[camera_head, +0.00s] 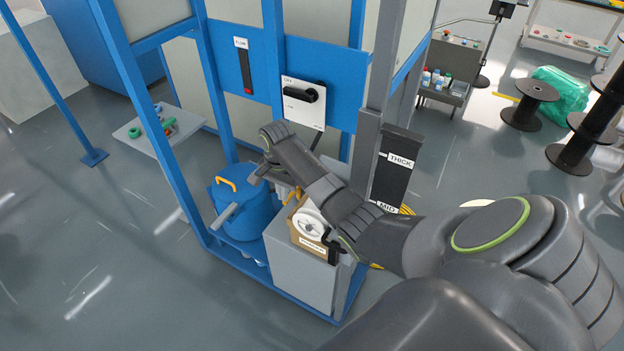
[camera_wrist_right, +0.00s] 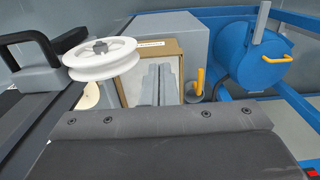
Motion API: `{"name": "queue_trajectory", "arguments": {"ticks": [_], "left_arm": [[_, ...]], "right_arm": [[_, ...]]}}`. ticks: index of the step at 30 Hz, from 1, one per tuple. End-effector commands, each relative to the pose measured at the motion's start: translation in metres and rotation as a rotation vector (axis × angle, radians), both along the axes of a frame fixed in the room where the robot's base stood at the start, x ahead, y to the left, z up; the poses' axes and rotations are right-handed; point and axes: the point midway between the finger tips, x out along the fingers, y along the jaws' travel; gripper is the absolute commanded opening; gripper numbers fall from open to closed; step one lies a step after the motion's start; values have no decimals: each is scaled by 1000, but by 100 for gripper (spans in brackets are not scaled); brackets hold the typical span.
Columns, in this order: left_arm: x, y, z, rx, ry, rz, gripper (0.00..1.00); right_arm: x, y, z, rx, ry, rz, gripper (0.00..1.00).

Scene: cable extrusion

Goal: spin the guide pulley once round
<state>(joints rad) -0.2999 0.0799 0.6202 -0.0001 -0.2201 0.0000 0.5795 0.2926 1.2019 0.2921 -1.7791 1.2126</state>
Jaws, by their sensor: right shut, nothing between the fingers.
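The guide pulley (camera_head: 309,225), a white grooved wheel with a dark hub, is at the front of a small cardboard box on a grey block in the head view. In the right wrist view the pulley (camera_wrist_right: 100,60) stands to the left of my fingers. My right gripper (camera_wrist_right: 159,84) is shut and empty, its two grey fingers side by side over the open box, apart from the pulley. My left gripper is not in view.
A blue pot (camera_head: 240,208) with orange handles stands left of the grey block (camera_head: 318,283). An orange handle (camera_wrist_right: 200,82) rises close to my fingers. Blue frame posts surround the station. A black lever switch (camera_head: 302,95) and a THICK/MID sign (camera_head: 397,170) stand behind.

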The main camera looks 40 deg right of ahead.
Motion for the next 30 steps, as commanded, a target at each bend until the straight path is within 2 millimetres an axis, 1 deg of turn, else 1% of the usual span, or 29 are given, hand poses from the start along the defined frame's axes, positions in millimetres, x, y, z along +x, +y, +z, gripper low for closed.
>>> {"name": "queue_trajectory", "arguments": {"ticks": [4,12,16,20,30], "left_arm": [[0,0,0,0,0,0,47],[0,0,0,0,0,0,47],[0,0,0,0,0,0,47],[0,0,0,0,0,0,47],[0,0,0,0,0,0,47]], "right_arm": [[-6,-3,0,-1,0,-1,0],[-36,-16,-1,-1,1,-2,0],[-46,-20,0,-2,-1,-1,0],[-50,-21,0,0,1,-1,0],[-50,-21,-2,0,0,0,0]]}}
